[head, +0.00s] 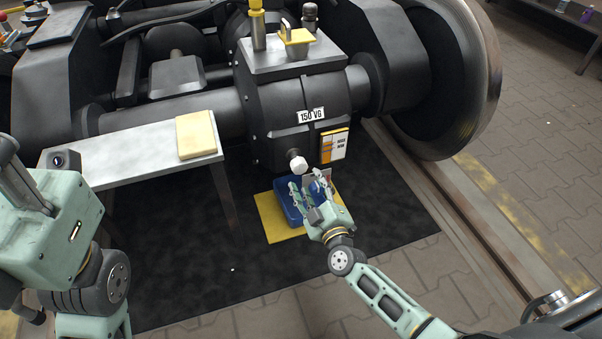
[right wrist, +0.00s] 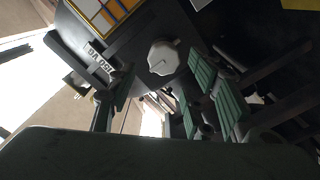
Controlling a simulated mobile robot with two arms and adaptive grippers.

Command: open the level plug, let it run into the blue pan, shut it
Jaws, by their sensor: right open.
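The level plug (head: 298,165), pale and many-sided, sits on the lower front of the dark gearbox (head: 300,105); in the right wrist view the plug (right wrist: 163,57) shows face-on between and beyond the fingers. My right gripper (head: 309,186) is open and empty, just below and in front of the plug and apart from it. The blue pan (head: 286,203) lies on the ground under the plug, partly hidden by my right gripper. My left gripper (head: 22,182) is at the left edge, partly cut off; its jaw opening cannot be made out.
A yellow mat (head: 269,222) lies under the pan. A grey bench (head: 130,155) with a yellow cloth or pad (head: 196,134) stands to the left. A label card (head: 335,145) is right of the plug. A large wheel (head: 455,80) and rail bound the right side.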

